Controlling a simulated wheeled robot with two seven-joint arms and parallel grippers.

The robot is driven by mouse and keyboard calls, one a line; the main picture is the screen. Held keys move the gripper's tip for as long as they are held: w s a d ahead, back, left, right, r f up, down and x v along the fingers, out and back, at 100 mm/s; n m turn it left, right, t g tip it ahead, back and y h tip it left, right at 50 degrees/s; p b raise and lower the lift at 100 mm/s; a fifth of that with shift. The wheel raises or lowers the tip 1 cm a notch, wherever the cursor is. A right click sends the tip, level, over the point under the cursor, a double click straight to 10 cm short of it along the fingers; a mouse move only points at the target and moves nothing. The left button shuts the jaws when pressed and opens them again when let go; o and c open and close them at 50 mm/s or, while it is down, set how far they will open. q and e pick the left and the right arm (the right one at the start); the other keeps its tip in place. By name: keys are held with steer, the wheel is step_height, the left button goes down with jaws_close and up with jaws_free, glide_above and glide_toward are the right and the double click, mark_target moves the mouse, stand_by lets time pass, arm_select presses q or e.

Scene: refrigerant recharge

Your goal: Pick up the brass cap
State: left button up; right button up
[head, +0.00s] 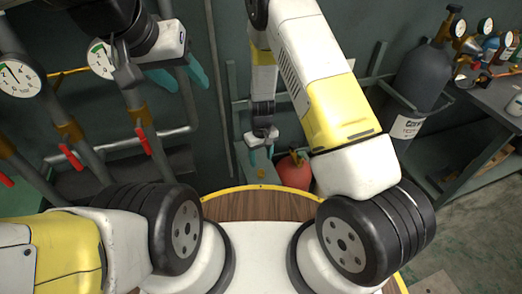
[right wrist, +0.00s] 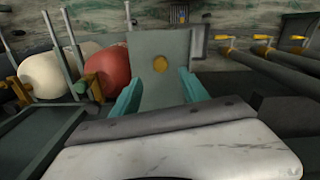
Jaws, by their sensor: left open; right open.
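The brass cap (right wrist: 160,64) shows as a small round yellow-brass piece on a flat grey plate (right wrist: 151,45) in the right wrist view. It appears as a tiny brass spot (head: 262,173) in the head view. My right gripper (right wrist: 160,82) is open, its two teal fingers on either side of the cap in the picture, with nothing between them. I cannot tell how far the fingers are from the cap. The right gripper also shows in the head view (head: 261,158). My left gripper (head: 181,76) is open and empty at the upper left, near the pipes and gauges.
A red tank (right wrist: 107,72) and a white tank (right wrist: 42,75) stand left of the plate. Pipes with yellow fittings (right wrist: 265,50) run at the right. In the head view, a gas cylinder (head: 420,75) and a bench with gauges (head: 490,95) stand at the right.

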mark_target(261, 171)
step_height(261, 171, down, 8)
steer(key=shift+a+f, duration=0.1)
stand_by(0.4)
jaws_close()
